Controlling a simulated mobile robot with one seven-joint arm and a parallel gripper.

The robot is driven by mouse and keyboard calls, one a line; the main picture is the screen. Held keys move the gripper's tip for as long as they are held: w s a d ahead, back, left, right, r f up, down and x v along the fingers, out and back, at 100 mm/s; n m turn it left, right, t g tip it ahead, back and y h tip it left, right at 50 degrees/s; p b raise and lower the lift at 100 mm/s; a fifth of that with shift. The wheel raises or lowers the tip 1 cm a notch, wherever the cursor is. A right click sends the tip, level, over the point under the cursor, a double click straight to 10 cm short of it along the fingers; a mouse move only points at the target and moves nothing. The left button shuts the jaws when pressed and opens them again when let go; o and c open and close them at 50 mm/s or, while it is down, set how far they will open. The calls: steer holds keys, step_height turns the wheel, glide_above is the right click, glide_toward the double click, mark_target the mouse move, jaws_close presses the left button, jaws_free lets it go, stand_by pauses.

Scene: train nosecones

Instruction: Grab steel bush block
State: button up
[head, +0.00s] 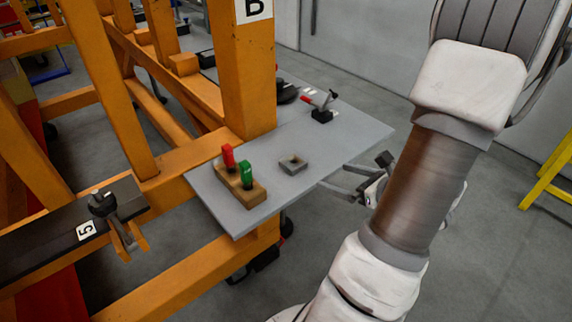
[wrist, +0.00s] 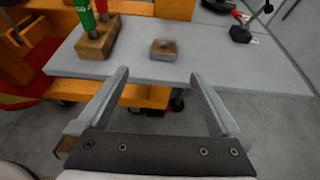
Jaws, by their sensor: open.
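The steel bush block (head: 293,163) is a small grey square block with a recess in its top, lying on the grey shelf plate (head: 335,143). In the wrist view the block (wrist: 164,50) lies near the front edge of the plate (wrist: 215,65), beyond and roughly between my fingertips. My gripper (wrist: 160,78) is open and empty, its two fingers pointing toward the plate, apart from the block. In the head view my gripper is mostly hidden behind my arm, to the right of the plate.
A wooden block with a red and a green-handled tool (head: 240,190) stands left of the steel block. A black clamp with a red handle (head: 321,108) is at the back of the plate. An orange frame post (head: 247,90) rises behind.

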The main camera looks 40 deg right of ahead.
glide_toward(291, 161)
steer(key=shift+w+a+f+b, duration=0.15)
steer(key=shift+w+a+b, duration=0.05)
steer(key=shift+w, duration=0.2)
steer(key=shift+w+a+f+b, duration=0.15)
steer(key=shift+w+a+b, duration=0.05)
steer(key=shift+w, duration=0.2)
steer(key=shift+d+x, duration=0.1)
steer(key=shift+x, duration=1.3)
steer(key=shift+d+x, duration=0.15)
steer(key=shift+x, duration=1.25)
jaws_close()
